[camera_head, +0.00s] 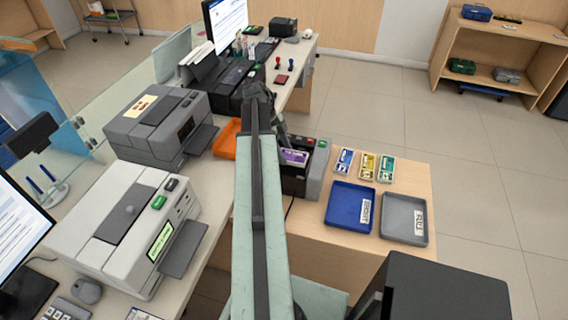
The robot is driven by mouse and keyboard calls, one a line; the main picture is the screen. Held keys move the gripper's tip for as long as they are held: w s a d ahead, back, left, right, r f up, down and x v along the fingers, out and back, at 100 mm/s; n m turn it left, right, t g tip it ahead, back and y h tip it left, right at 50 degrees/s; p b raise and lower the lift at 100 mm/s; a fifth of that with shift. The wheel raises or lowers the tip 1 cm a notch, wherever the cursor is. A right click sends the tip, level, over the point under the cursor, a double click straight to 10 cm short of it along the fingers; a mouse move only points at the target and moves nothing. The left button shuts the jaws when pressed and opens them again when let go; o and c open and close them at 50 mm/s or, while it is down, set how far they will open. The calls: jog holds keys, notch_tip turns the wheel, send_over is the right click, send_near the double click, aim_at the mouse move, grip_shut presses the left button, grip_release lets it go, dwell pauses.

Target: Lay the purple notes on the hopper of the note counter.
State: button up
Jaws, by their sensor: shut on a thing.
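The purple notes (294,156) show as a small bundle with a pale band, just below my gripper (284,141). My gripper is shut on them, but its fingertips are small and partly hidden by my arm. The notes are at the top of a black and grey machine (318,168) with red and green buttons, which looks like the note counter. My arm hides its left side. I cannot tell whether the notes touch its hopper or hang just above it.
Blue (344,160), yellow (367,165) and green (386,168) note bundles lie to the right. A blue tray (350,208) and a grey tray (404,218) are in front of them. An orange tray (227,139) and two grey machines stand left.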

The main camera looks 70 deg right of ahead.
notch_tip(320, 180, down, 4)
jog(key=b, duration=0.2)
jog(key=shift+r+b, duration=0.25)
jog(key=shift+b, duration=0.1)
jog(key=shift+r, duration=0.2)
jog(key=shift+f, duration=0.15)
jog(key=o, duration=1.6)
jog(key=shift+r+p, duration=0.35)
jog(key=shift+p, duration=0.05)
jog(key=p+v, duration=1.1)
jog(key=shift+w+r, duration=0.1)
jog(key=shift+r, duration=0.3)
jog(key=shift+f, duration=0.1)
